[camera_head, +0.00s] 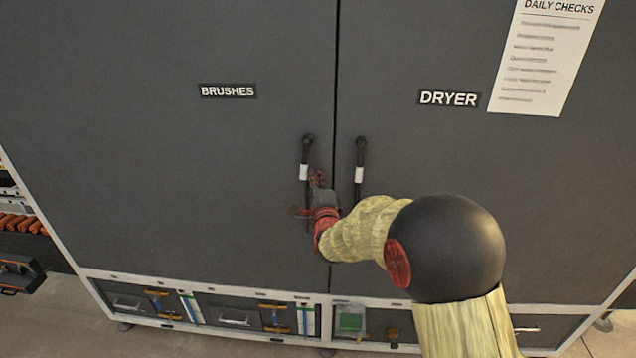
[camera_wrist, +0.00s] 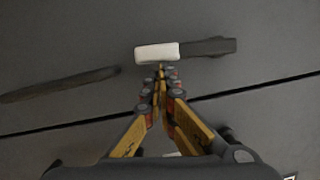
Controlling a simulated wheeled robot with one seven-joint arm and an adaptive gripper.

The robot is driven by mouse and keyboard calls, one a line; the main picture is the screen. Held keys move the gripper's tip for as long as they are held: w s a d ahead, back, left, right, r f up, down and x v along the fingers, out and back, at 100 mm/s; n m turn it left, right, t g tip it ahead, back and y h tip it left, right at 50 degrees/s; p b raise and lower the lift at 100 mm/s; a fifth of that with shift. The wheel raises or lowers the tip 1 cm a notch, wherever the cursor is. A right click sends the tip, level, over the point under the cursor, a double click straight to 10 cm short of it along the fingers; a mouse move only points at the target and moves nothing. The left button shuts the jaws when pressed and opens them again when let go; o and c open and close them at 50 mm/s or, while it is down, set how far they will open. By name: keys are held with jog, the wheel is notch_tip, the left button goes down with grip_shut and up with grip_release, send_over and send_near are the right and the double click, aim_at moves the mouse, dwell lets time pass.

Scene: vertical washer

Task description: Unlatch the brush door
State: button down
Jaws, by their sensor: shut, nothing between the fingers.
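The brush door (camera_head: 170,170) is the grey left panel labelled BRUSHES, and looks flush with its neighbour. Its dark handle (camera_head: 306,148) has a white band and hangs near the seam. My gripper (camera_head: 318,178) is at the lower part of this handle, partly hiding it. In the wrist view my gripper (camera_wrist: 160,72) is shut and empty, with its tips just below the handle's white band (camera_wrist: 157,53). Whether the tips touch it, I cannot tell. A dark bar (camera_wrist: 60,85) lies left of the tips, roughly in line with the handle.
The dryer door (camera_head: 480,170) is on the right, with its own similar handle (camera_head: 360,160) close beside my wrist. A dark seam (camera_wrist: 270,87) runs between the doors. A paper checklist (camera_head: 548,55) is on the dryer door. Low compartments (camera_head: 235,315) run along the bottom.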

jog(key=shift+w+a+r+m+t+h+b, duration=0.25)
jog(key=shift+a+m+b, duration=1.15)
jog(key=shift+b, duration=1.9)
jog(key=shift+s+a+r+m+t+h+b, duration=0.1)
jog(key=shift+s+a+r+m+t+b, duration=0.2)
jog(key=shift+a+m+b, duration=2.05)
jog(key=shift+w+a+r+m+t+h+b, duration=0.15)
jog(key=shift+a+m+t+b, duration=0.3)
jog(key=shift+b, duration=3.75)
jog(key=shift+a, duration=0.1)
jog(key=s+d+f+b, duration=0.2)
jog(key=s+f, duration=0.3)
jog(key=s, duration=0.4)
jog(key=shift+s+d+f, duration=0.3)
jog(key=shift+s+d, duration=0.05)
jog(key=shift+d, duration=0.1)
